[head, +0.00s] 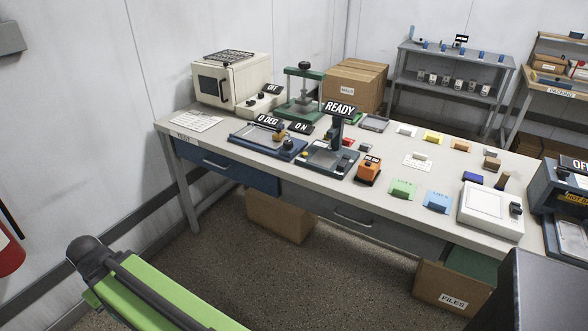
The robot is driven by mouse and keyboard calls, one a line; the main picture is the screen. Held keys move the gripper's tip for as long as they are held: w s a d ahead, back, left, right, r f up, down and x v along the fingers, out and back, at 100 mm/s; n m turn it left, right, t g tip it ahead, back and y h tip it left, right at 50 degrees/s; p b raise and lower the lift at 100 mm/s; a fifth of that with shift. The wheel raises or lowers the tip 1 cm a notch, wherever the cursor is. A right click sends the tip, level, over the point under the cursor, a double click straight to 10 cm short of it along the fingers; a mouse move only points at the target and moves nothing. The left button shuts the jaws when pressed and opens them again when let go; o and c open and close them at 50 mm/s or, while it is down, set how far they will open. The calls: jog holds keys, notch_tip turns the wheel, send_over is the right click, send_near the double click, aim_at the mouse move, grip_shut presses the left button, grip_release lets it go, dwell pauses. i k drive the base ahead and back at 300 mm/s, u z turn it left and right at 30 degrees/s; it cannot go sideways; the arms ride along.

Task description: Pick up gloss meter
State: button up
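A small orange device (368,171) with a dark base stands near the front edge of the long table, right of centre in the head view. It looks like the gloss meter; the small black sign above it is too small to read surely. It stands upright, with nothing holding it. A green and black part of my own arm shows at the lower left, well apart from the table. My gripper is not in view.
The grey table (320,201) also holds a device signed READY (328,158) just left of the orange one, a blue-based device (268,140), green (402,189) and blue (437,202) cards, and a white instrument (490,208). Cardboard boxes (280,215) stand underneath. Floor in front is clear.

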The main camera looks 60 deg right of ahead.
aim_at(365, 172)
jog(key=u, duration=0.65)
jog(key=k, duration=0.95)
jog(key=z, duration=1.4)
jog(key=i, duration=1.05)
jog(key=u, duration=0.15)
